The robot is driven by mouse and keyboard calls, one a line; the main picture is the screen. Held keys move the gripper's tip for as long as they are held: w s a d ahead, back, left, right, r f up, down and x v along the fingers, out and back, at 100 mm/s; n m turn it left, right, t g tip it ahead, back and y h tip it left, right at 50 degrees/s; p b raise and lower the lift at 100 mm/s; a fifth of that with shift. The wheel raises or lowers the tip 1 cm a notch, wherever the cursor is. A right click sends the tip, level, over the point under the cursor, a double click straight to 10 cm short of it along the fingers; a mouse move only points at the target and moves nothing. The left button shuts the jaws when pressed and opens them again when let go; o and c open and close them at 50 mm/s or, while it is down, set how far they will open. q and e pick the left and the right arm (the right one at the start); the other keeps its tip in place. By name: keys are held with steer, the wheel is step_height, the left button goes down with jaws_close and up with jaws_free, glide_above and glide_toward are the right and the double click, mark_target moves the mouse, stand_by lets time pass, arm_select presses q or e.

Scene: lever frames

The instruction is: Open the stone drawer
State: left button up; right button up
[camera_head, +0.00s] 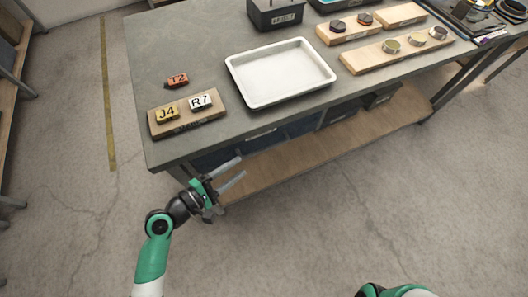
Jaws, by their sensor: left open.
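Below the front edge of the grey workbench (205,148), dark drawer-like fronts (292,129) sit in the shade. A small pale strip (261,134) shows under the edge, perhaps a label or handle. I cannot tell which front is the stone drawer, and none is clearly pulled out. My left gripper (241,167) is open and empty in front of the bench's left part. Its fingers point right, towards the underside of the bench, and appear apart from the fronts. Only a green and white piece of my right arm shows at the bottom; its gripper is out of view.
On the bench are a white tray (262,101), a wooden board (196,123) with tiles J4 and R7, and a loose T2 tile (177,80). A black box (275,14) stands behind. A wooden lower shelf (330,147) runs underneath. The concrete floor in front is clear.

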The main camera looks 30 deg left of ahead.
mark_target(264, 149)
arm_select(q)
steer(key=b+x, duration=0.3)
steer(key=x, duration=0.7)
steer(key=shift+w+d+f+b, duration=0.15)
steer(key=shift+w+f+b, duration=0.05)
steer(key=shift+b, duration=0.2)
steer(key=shift+w+d, duration=0.15)
steer(key=shift+w, duration=0.35)
jaws_close()
